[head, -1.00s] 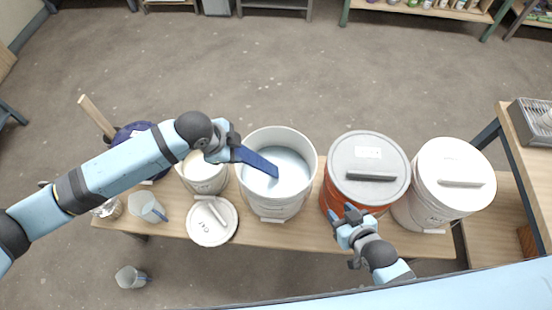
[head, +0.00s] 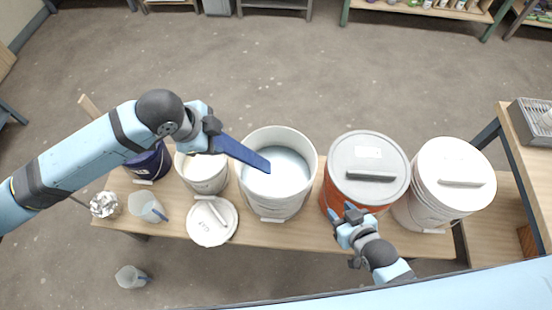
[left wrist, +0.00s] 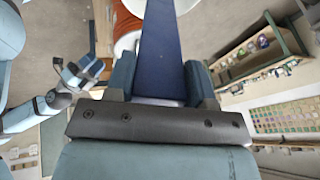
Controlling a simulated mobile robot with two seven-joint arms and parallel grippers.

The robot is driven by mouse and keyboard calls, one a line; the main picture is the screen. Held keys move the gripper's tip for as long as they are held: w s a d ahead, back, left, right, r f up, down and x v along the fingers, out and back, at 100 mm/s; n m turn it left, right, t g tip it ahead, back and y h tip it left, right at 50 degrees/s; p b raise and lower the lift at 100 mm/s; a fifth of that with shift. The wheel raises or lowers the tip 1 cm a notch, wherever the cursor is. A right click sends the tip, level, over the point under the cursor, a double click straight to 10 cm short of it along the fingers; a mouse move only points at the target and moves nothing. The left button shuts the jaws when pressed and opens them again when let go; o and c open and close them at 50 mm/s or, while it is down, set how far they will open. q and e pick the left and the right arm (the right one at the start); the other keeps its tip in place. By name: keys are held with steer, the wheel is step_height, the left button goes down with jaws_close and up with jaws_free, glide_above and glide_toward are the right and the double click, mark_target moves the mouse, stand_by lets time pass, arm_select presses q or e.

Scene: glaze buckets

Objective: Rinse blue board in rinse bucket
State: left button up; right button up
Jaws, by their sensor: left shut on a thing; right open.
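My left gripper (head: 214,138) is shut on the blue board (head: 243,153), a long dark blue strip that slants down to the right. The board's far end is over the open white bucket (head: 250,198) of pale liquid, overlapping its left rim in the head view. I cannot tell whether its tip touches the liquid. In the left wrist view the blue board (left wrist: 160,55) runs straight out between the fingers. My right gripper (head: 351,221) is open and empty beside the orange bucket's front.
An orange bucket (head: 330,199) with a grey lid and a white lidded bucket (head: 425,209) stand right on the bench (head: 270,232). Left are a smaller white bucket (head: 203,181), a dark blue bucket (head: 150,162), a loose lid (head: 226,218) and a clear jug (head: 147,206).

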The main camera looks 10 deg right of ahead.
arm_select(q)
steer(key=v, duration=0.5)
steer(key=shift+d, duration=0.1)
stand_by(0.8)
